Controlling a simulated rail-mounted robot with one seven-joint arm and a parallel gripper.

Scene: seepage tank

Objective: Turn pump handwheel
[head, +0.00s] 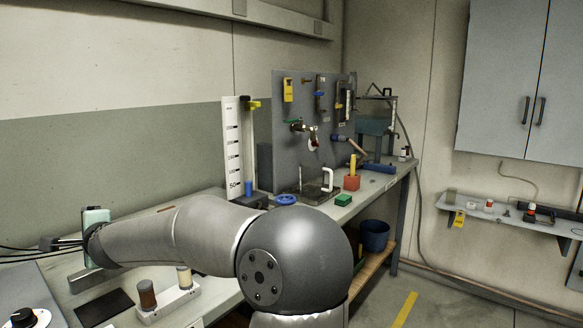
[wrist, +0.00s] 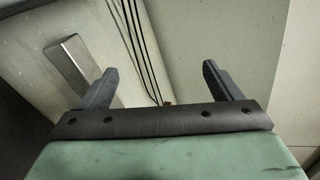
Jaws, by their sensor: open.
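A blue ring-shaped piece (head: 287,199) lies on the bench beyond my arm in the head view; it may be the pump handwheel, but I cannot tell for sure. My gripper (wrist: 160,67) is open in the wrist view, its two dark fingers wide apart with nothing between them but background and thin cables. No handwheel shows in the wrist view.
A white scale board (head: 232,150) and a grey tool panel (head: 290,105) stand at the bench's back. A white holder with jars (head: 169,304) and a black knob (head: 24,318) are in front.

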